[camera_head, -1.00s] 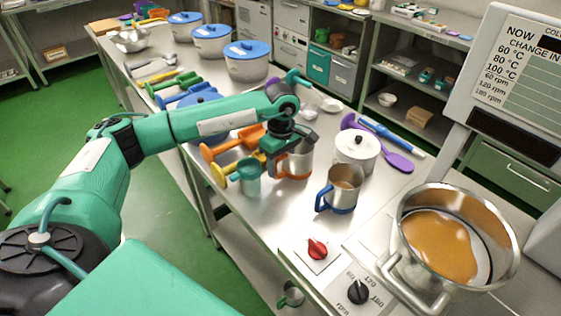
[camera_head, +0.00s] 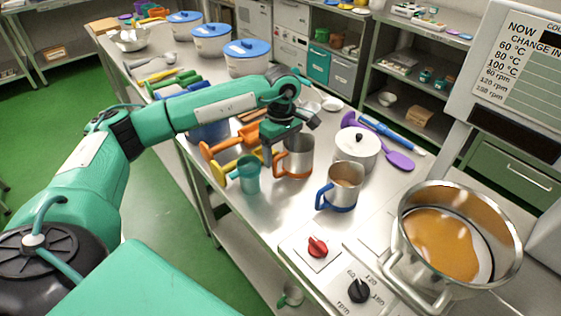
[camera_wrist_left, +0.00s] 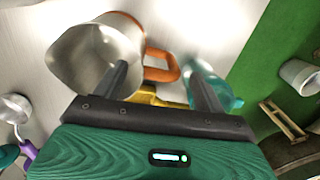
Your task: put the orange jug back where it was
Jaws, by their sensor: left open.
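The orange jug (camera_head: 298,160), a steel jug with an orange handle and orange base band, stands upright on the steel table between the teal cup and the blue jug. My left gripper (camera_head: 285,142) is open just above and behind its handle side, partly covering it. In the left wrist view the jug (camera_wrist_left: 85,65) is at upper left, and its orange handle (camera_wrist_left: 163,66) shows between the spread fingers (camera_wrist_left: 160,82). Nothing is held. My right gripper is not in view.
A teal cup (camera_head: 246,177) stands close on the left, a blue-handled jug (camera_head: 341,188) on the right, and a white lidded pot (camera_head: 357,148) behind. Orange and yellow tools lie left. A large kettle (camera_head: 450,240) with brown contents is at right.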

